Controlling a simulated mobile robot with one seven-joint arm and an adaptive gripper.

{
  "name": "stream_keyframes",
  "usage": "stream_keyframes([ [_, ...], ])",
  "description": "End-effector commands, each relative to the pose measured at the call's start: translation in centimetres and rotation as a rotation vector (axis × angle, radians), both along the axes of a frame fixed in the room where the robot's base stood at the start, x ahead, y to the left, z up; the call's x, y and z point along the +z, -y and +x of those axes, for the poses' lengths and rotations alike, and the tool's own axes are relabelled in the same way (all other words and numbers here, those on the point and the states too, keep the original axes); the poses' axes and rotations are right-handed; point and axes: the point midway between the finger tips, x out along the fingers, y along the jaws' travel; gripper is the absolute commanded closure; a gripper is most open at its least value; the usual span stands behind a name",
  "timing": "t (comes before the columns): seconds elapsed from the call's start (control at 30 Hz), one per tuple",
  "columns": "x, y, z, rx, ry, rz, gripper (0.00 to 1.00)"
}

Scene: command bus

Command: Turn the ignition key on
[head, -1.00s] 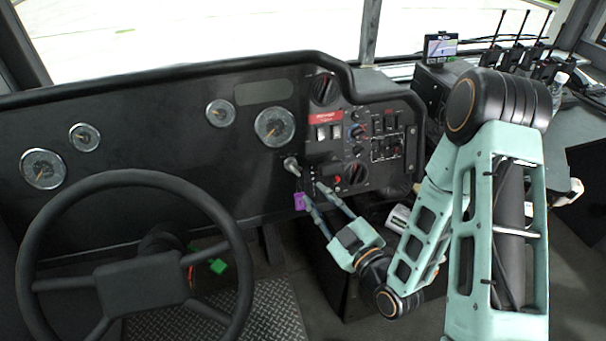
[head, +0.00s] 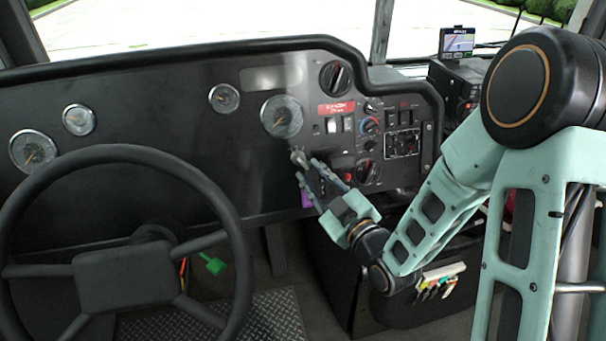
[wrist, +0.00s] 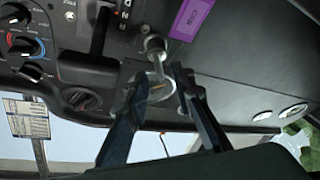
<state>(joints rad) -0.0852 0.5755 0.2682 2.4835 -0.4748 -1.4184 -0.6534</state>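The ignition key sits in its round metal switch (wrist: 154,44) on the dark dashboard, with a metal ring (wrist: 159,88) at it. In the head view the ignition switch (head: 298,157) is right at the tips of my gripper (head: 309,170). In the wrist view my gripper (wrist: 159,75) is open, one finger on each side of the ring. I cannot tell whether either finger touches the key. A purple tag (wrist: 191,18) hangs beside the switch and also shows in the head view (head: 307,198), partly behind a finger.
The steering wheel (head: 130,275) stands to the left. A panel of knobs and switches (head: 372,135) is just right of the ignition. A navigation screen (head: 457,42) stands at the right. A green tag (head: 213,264) hangs below the dash.

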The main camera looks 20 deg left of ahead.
Motion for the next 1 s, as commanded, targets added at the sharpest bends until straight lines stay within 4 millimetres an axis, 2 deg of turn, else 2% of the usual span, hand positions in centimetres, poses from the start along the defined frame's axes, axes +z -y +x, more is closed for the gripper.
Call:
stream_keyframes([
  [0.1,0.0,-1.6,1.5,0.001,0.0,0.001,0.77],
  [0.3,0.0,-3.1,3.1,-0.001,-0.001,-0.001,0.77],
  [0.67,0.0,-3.4,3.5,0.0,-0.002,-0.001,0.77],
  [0.87,0.0,-3.4,3.4,0.0,-0.002,-0.002,0.98],
  [1.0,0.0,-3.4,3.4,0.0,-0.002,-0.002,1.0],
])
